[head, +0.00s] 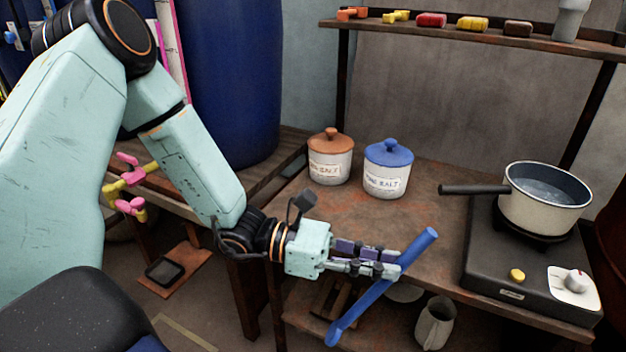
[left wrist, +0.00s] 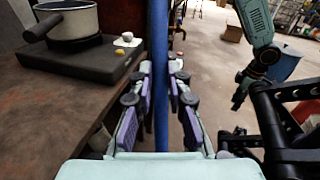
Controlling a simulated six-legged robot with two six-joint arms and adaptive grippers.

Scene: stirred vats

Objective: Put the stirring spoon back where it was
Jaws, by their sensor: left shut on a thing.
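The stirring spoon (head: 366,302) is a long blue rod, slanted, with its upper end to the right and a flatter, wider end low on the left. My left gripper (head: 391,263) is shut on it near the upper part and holds it in front of the bench edge. In the left wrist view the spoon (left wrist: 160,75) stands between the two fingers of the left gripper (left wrist: 161,80). A cream pot (head: 540,210) of liquid sits on a black hotplate (head: 490,262) to the right. My right arm shows in the left wrist view, its gripper too small and dark to read.
A jar with a brown lid (head: 331,160) and one with a blue lid (head: 388,170) stand on the bench (head: 430,215). The pot's handle juts left. A shelf (head: 470,36) above holds small coloured items. A grey jug (head: 434,322) stands below. The bench middle is clear.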

